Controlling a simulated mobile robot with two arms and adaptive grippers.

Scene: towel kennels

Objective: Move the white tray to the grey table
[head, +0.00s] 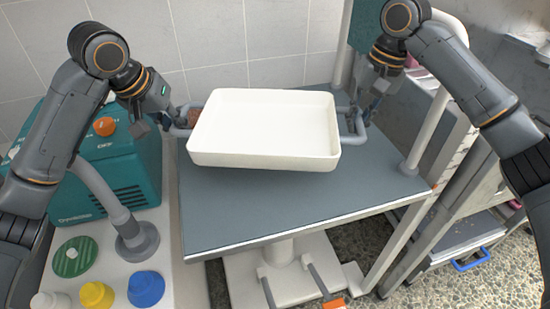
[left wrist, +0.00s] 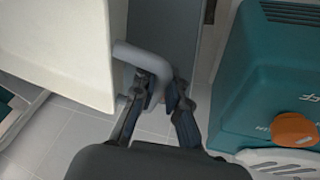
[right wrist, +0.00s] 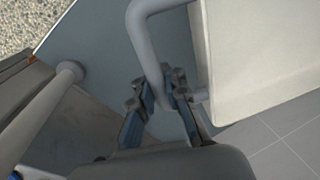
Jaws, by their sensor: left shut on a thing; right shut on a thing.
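The white tray (head: 265,125) is level and empty, over the grey table (head: 290,207) in the head view. It has a grey loop handle on each short side. My left gripper (head: 180,120) is shut on the tray's left handle, and the left wrist view shows its fingers around the grey bar (left wrist: 152,95). My right gripper (head: 362,108) is shut on the right handle, whose bar (right wrist: 150,55) runs between its fingers in the right wrist view. Whether the tray's underside touches the table is hard to tell.
A teal machine (head: 130,165) with an orange knob stands close to the table's left side. A grey post (head: 425,130) rises at the table's right edge. Yellow and blue lids (head: 146,288) sit at the lower left. The table's front part is clear.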

